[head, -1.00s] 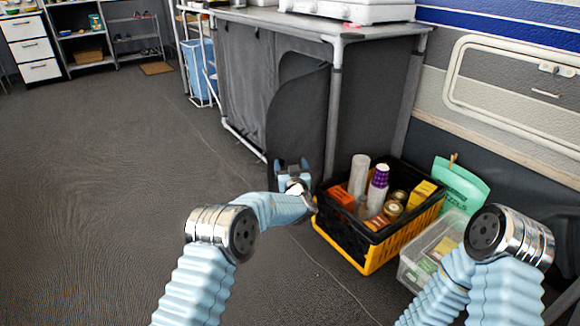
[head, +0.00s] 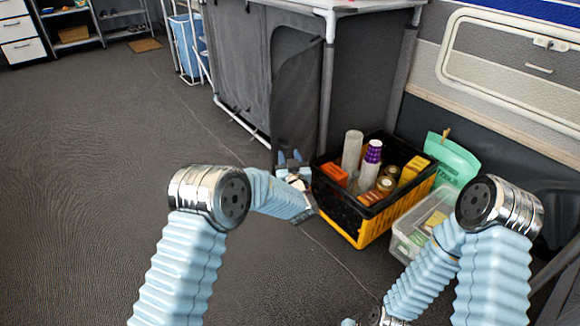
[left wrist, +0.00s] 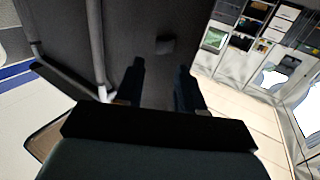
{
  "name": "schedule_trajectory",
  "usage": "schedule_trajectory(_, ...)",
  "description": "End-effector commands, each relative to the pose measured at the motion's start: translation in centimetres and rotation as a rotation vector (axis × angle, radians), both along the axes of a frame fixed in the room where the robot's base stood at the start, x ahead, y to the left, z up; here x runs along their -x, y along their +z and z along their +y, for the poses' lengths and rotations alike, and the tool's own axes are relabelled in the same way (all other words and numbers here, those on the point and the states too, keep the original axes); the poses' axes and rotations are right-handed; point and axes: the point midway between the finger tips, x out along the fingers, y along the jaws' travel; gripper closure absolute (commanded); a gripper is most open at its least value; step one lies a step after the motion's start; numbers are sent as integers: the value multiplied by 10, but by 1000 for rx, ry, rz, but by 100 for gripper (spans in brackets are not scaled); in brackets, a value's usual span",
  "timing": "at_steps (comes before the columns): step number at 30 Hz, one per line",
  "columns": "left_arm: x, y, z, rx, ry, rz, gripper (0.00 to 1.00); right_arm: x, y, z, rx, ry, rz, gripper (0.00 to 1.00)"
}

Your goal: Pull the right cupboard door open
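The grey fabric cupboard (head: 235,58) stands at the upper middle of the head view. Its right door (head: 296,105) is a dark grey panel that stands partly open, swung out towards me. My left gripper (head: 290,160) is low at the door's bottom end, beside the black and yellow crate. In the left wrist view, the two dark fingers of my left gripper (left wrist: 160,85) are apart, with the door's grey face (left wrist: 150,25) beyond them. A small dark tab (left wrist: 166,45) shows on that face. I see nothing held. My right gripper's fingers are out of view.
A black and yellow crate (head: 354,219) of bottles and boxes stands right of my left gripper, close to the door. A clear bin (head: 408,243) stands beside it. A blue laundry bag (head: 187,45) hangs at the back. The floor at left is clear.

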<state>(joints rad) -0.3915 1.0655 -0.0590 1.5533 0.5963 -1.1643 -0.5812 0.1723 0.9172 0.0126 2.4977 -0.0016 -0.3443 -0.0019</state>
Motion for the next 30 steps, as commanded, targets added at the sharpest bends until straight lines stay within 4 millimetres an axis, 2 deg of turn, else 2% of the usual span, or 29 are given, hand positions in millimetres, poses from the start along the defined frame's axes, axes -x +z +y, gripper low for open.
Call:
schedule_trajectory(3, 25, 0, -4, -1, 2, 2, 62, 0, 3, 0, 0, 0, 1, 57)
schedule_trajectory(9, 48, -1, -6, 0, 7, 1, 62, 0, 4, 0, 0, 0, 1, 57)
schedule_trajectory(25, 52, -3, -5, 1, 7, 8, 62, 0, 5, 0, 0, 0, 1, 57)
schedule_trajectory(28, 57, -18, 6, 13, -23, 82, 62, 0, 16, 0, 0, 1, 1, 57)
schedule_trajectory(30, 70, -43, 20, 40, -70, 202, 62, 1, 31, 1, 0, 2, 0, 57)
